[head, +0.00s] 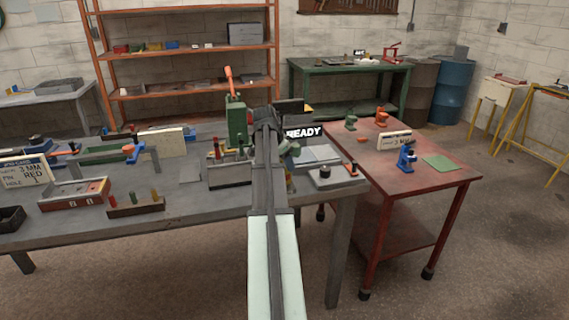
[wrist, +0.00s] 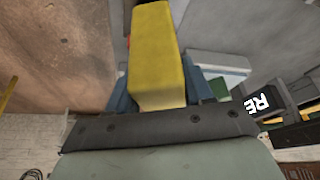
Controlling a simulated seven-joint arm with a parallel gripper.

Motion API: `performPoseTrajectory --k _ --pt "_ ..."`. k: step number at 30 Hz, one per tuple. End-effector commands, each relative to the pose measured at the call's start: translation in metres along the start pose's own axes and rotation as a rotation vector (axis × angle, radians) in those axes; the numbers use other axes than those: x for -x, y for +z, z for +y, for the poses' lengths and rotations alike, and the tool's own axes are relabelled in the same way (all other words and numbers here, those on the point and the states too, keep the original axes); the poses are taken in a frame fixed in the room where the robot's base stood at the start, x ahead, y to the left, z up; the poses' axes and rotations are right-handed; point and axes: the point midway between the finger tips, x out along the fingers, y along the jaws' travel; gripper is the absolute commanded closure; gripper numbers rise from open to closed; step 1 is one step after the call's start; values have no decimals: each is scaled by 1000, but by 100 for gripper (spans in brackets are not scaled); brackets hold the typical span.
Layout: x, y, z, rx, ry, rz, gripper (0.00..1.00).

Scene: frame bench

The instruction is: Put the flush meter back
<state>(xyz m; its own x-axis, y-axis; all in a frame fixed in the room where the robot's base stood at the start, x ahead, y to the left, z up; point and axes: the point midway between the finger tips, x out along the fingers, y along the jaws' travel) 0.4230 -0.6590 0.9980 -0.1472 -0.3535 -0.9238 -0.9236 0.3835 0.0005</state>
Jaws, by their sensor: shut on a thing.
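My gripper (wrist: 158,92) is shut on a yellow block-shaped thing (wrist: 155,50) in the wrist view, with bluish finger parts on either side of it. I cannot tell for sure whether this is the flush meter. In the head view my own arm hides the gripper's fingers and what they hold. The arm reaches over the right part of the grey bench (head: 172,210), in front of a green press (head: 237,125) with an orange handle.
A grey holder (head: 229,174) stands left of my arm; a grey plate with a dark knobbed puck (head: 324,172) lies right. Farther left are a red-fronted tray (head: 75,196) and a peg block (head: 136,206). The red table (head: 440,180) holds a blue tool (head: 406,156) and green mat (head: 438,162).

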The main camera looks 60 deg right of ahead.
Motion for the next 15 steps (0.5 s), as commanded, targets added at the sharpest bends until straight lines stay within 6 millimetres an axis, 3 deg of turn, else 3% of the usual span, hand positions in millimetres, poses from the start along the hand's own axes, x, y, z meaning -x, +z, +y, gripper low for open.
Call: performPoseTrajectory --k 13,14,15 --pt "-7 3 0 0 0 0 84" --pt "-6 2 0 0 0 0 46" --pt "-6 2 0 0 0 0 42"
